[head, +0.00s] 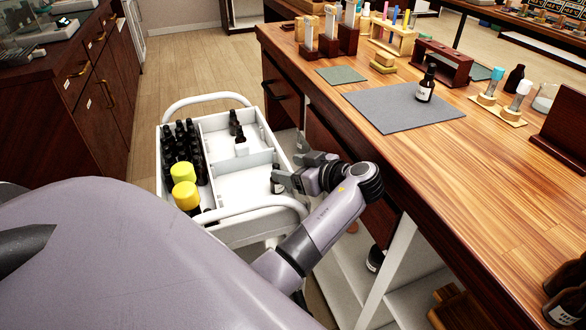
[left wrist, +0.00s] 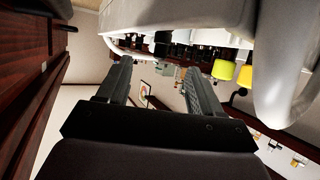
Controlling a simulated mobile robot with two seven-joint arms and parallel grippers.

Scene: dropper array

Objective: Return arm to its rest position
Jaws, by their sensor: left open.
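My left gripper (head: 287,169) is beside the right side of the white cart, between the cart and the wooden workbench. Its arm reaches up from the lower middle of the head view. In the left wrist view its two fingers (left wrist: 155,76) stand apart with nothing between them. The white cart (head: 266,202) holds several dark bottles (head: 181,150) in its left part and two yellow-capped items (head: 185,194) near its front. A dark bottle (head: 277,180) stands at the cart's right edge, close to the gripper and partly hidden by it. My right gripper is not in view.
The wooden workbench (head: 480,175) runs along the right, close to my left arm. A grey mat (head: 385,112) on it bears a dark bottle (head: 426,84). Racks stand behind. Wooden drawers (head: 95,75) line the left. Open floor (head: 200,62) lies beyond the cart.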

